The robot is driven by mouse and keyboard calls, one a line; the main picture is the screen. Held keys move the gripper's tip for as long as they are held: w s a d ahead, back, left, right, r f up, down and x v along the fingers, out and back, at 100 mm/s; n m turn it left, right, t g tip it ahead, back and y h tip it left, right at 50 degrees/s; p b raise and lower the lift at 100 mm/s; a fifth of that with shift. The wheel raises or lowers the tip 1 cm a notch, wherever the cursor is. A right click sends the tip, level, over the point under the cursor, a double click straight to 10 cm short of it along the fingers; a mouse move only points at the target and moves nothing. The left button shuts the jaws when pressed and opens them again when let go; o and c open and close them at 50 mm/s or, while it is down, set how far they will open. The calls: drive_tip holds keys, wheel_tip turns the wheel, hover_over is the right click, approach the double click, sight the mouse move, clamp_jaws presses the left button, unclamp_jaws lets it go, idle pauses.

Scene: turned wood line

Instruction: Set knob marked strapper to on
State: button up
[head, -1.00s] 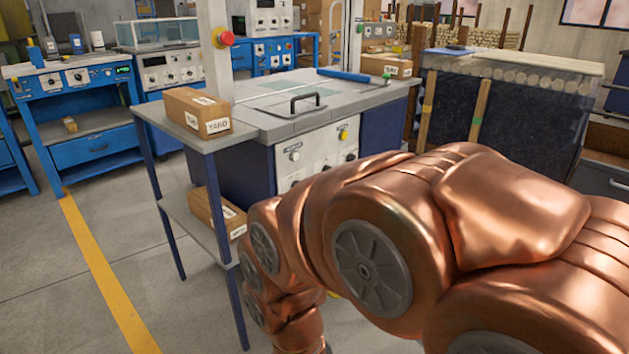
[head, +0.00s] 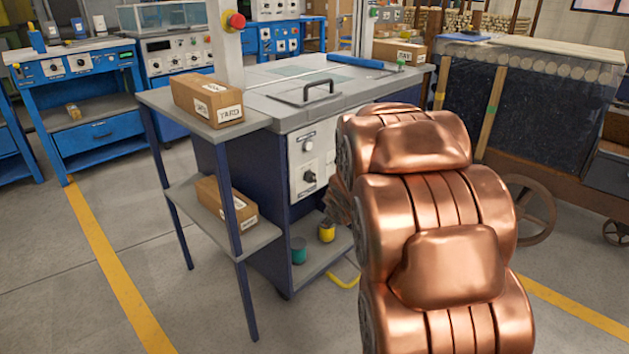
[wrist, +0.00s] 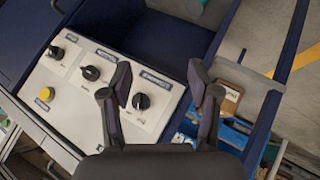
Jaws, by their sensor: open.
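A white control panel (head: 314,163) is on the front of the blue machine. In the head view a pale control (head: 308,146) and a black knob (head: 309,177) show; my arm covers the rest. Labels are too small to read, so I cannot tell which is the strapper. My gripper (wrist: 159,82) is open and empty; my arm hides it in the head view.
A side stand (head: 160,100) at the machine's left holds a cardboard box (head: 207,99) on top and another (head: 226,200) below. A green can (head: 299,249) and yellow can (head: 326,232) stand on the machine's lower shelf. Floor at left is clear.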

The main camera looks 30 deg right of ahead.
sight(315, 179)
drive_tip(key=w+n+t+y, duration=0.2)
drive_tip(key=w+t, duration=0.1)
drive_tip(key=w, duration=0.1)
drive_tip(key=w+d+r+n+t+y+b, duration=0.1)
drive_tip(key=w+n+t+y, duration=0.2)
drive_tip(key=w+d+r+n+t+y+b, duration=0.1)
drive_tip(key=w+n+t+y, duration=0.1)
drive_tip(key=w+t+y, duration=0.1)
drive_tip(key=shift+w+d+n, duration=0.25)
drive_tip(key=shift+w+n, duration=0.15)
drive_tip(key=shift+w, duration=0.4)
drive_tip(key=shift+x, duration=0.95)
drive_tip(key=shift+r, duration=0.15)
drive_tip(key=c, duration=1.1)
drive_tip(key=shift+c, duration=0.2)
